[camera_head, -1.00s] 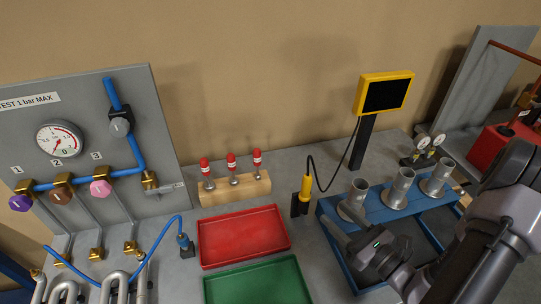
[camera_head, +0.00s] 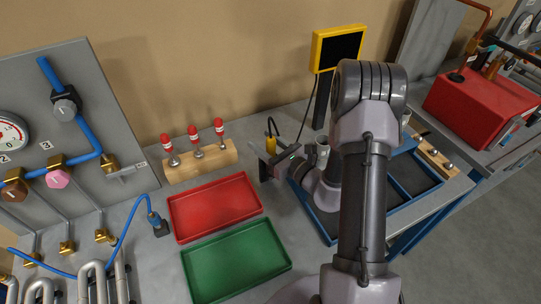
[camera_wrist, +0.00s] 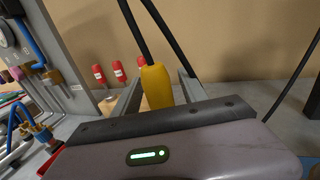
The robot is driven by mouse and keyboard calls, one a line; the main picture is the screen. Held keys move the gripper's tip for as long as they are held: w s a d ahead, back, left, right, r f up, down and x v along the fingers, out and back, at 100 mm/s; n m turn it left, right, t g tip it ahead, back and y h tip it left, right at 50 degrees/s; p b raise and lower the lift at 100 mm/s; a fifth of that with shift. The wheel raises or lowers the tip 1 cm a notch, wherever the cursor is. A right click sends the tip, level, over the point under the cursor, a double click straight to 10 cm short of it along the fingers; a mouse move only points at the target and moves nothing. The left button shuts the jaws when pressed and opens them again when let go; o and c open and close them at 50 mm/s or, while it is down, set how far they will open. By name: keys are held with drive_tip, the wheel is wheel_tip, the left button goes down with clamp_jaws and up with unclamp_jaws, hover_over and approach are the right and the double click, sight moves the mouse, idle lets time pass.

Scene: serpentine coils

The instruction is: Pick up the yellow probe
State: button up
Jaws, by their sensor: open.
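The yellow probe (camera_head: 270,146) stands upright behind the red tray, with a black cable from its top. Its lower part and its holder are hidden behind my gripper. My gripper (camera_head: 267,165) is at the probe, on its near side. In the wrist view the probe (camera_wrist: 157,88) shows between the two open fingers of my gripper (camera_wrist: 160,90), with a gap on either side. I cannot tell whether either finger touches it.
A yellow-framed screen (camera_head: 338,46) stands behind on a black post. A wooden block (camera_head: 200,163) with red-topped tools is left of the probe. The red tray (camera_head: 215,207) and green tray (camera_head: 237,262) lie in front. A blue-framed rack (camera_head: 312,212) is partly behind my arm.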

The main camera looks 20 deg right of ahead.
clamp_jaws()
idle(0.3)
wheel_tip(320, 180, up, 18)
drive_tip(key=p, duration=0.5)
drive_tip(key=shift+p, duration=0.35)
